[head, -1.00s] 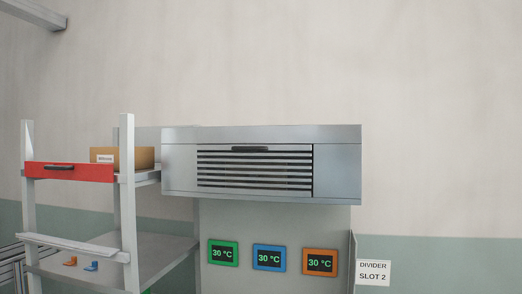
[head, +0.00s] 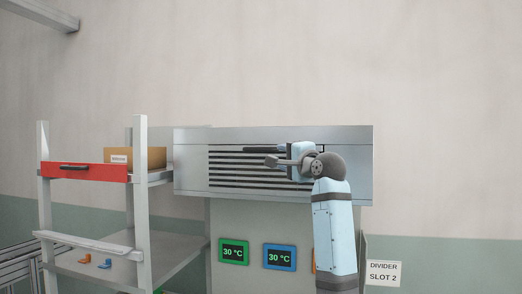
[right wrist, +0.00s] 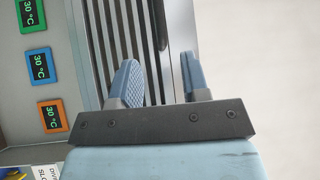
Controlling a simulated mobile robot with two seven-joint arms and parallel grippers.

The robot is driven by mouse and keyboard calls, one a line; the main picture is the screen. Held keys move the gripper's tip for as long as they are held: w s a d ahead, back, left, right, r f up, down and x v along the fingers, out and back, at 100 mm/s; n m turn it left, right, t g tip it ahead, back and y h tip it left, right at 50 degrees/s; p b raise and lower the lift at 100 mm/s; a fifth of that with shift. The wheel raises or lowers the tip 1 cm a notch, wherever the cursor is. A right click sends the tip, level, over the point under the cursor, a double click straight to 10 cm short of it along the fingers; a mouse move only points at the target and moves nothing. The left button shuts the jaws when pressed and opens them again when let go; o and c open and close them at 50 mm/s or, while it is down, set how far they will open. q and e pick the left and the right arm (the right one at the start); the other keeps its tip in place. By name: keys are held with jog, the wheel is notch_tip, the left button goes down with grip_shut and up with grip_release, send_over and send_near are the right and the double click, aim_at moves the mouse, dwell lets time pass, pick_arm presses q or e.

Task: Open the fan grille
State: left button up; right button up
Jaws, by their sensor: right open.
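The fan grille (head: 236,172) is a panel of dark horizontal slats in the front of a grey metal housing (head: 190,165). It looks closed, flush with the housing. A dark handle (head: 262,149) runs along its top edge. My right gripper (head: 272,161) is in front of the grille's right part, just below the handle, and hides some slats. In the right wrist view my right gripper (right wrist: 158,80) has its two blue pads apart with nothing between them. The slats (right wrist: 120,30) and the dark handle (right wrist: 160,25) lie beyond the fingertips. My left gripper is not in view.
Below the housing are a green display (head: 234,252), a blue display (head: 279,257) and an orange display (right wrist: 47,116). A shelf rack with a red drawer front (head: 84,172) and a cardboard box (head: 150,158) stands at left. A "DIVIDER SLOT 2" sign (head: 384,273) is at lower right.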

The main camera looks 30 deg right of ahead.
aim_at(262, 150)
jog(key=w+p, duration=0.1)
jog(key=w, duration=0.3)
jog(key=w+r+p, duration=0.1)
jog(key=w+p, duration=0.1)
jog(key=w, duration=0.2)
jog(key=w+p, duration=0.1)
jog(key=w, duration=0.3)
jog(key=shift+d+r, duration=0.35)
jog(key=shift+d, duration=0.05)
jog(key=shift+w+p, duration=0.3)
jog(key=shift+w, duration=0.4)
jog(key=shift+c, duration=0.6)
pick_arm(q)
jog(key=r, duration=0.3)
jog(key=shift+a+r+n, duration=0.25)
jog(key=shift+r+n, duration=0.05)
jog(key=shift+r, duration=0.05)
pick_arm(e)
grip_shut()
